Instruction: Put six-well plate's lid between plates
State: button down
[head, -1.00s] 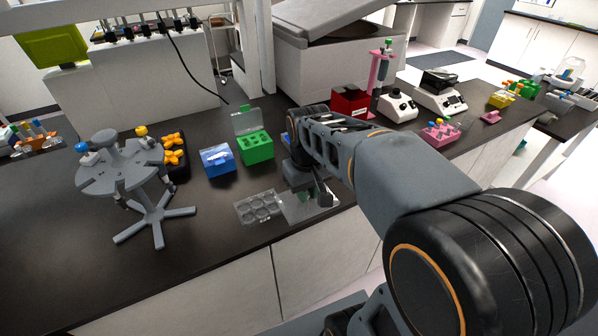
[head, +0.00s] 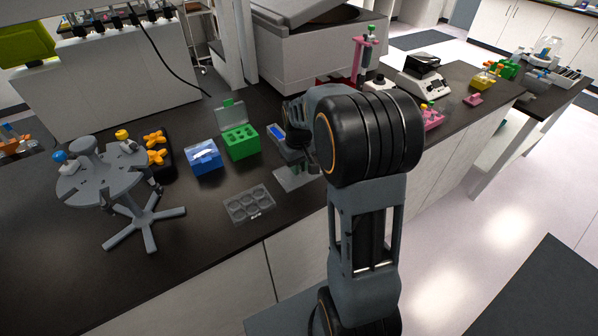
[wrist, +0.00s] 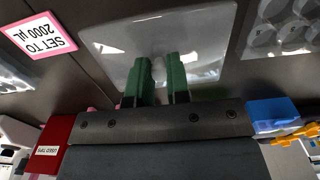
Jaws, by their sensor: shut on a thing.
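The six-well plate (head: 249,205) lies open on the dark counter near its front edge, left of my gripper. Its wells also show at the upper right of the wrist view (wrist: 285,32). The clear, flat lid (head: 290,183) is to the right of the plate and apart from it. My gripper (wrist: 157,65) has its green fingers shut on the lid (wrist: 205,30), near one edge. In the head view my arm hides part of the lid and gripper. Another clear plate-like thing (wrist: 14,76) shows at the left edge of the wrist view, partly cut off.
A pink-bordered "SET TO 2000 µL" sign (wrist: 44,36) is left of the lid in the wrist view. A green box (head: 240,145), a blue box (head: 204,157) and a grey rotor stand (head: 145,222) stand on the left. Counter around the six-well plate is clear.

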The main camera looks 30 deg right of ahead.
jog(key=shift+w+d+f, duration=0.1)
jog(key=shift+w+f, duration=0.05)
jog(key=shift+f, duration=0.8)
jog(key=shift+w+d+f, duration=0.1)
jog(key=shift+w+f, duration=0.05)
jog(key=shift+f, duration=0.8)
jog(key=c, duration=1.1)
grip_release()
jog(key=shift+f, duration=0.1)
notch_tip(320, 180, up, 12)
jog(key=shift+a+f, duration=0.1)
jog(key=s+a+t, duration=0.2)
jog(key=s+a, duration=0.2)
jog(key=s, duration=0.4)
jog(key=s+a+r+m+t, duration=0.1)
jog(key=s+a, duration=0.3)
jog(key=s, duration=0.4)
jog(key=shift+s+a+t, duration=0.25)
jog(key=shift+t, duration=0.35)
